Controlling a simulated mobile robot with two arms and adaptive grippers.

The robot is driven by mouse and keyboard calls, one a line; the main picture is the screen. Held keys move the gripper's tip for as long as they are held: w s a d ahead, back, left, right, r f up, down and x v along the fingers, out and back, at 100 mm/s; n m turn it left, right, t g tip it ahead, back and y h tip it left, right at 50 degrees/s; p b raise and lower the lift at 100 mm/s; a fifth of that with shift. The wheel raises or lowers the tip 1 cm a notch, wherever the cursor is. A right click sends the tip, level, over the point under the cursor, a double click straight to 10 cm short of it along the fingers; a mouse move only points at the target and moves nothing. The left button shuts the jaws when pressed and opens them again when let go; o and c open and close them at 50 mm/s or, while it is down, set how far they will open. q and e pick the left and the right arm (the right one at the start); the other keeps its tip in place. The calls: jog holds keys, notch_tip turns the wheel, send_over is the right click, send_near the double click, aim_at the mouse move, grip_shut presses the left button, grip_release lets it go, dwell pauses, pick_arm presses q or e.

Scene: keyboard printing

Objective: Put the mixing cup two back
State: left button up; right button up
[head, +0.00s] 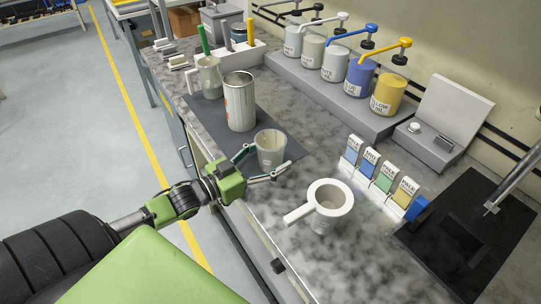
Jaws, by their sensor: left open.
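A grey translucent mixing cup (270,147) stands upright at the near corner of the dark mat (287,137). My left gripper (263,163) is open, with its fingers spread around the near side of this cup; whether they touch it I cannot tell. A second cup stands under a white ring with a handle (331,197), to the right. Another grey cup (209,78) with a handle stands at the mat's far end. I cannot read which cup is number two. My right gripper is not in view.
A large tin (239,101) stands on the mat behind the gripped area. Pump jars (388,94) line the back on a grey stand. Colour cards (383,178) and a black tray (480,215) are at the right. The counter's front right is clear.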

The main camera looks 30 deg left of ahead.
pick_arm(q)
jog(key=shift+r, duration=0.2)
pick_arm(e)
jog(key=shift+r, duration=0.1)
pick_arm(q)
jog(key=shift+s+a+f, duration=0.1)
jog(key=shift+s+a, duration=0.05)
jog(key=shift+s, duration=0.25)
jog(key=v, duration=1.1)
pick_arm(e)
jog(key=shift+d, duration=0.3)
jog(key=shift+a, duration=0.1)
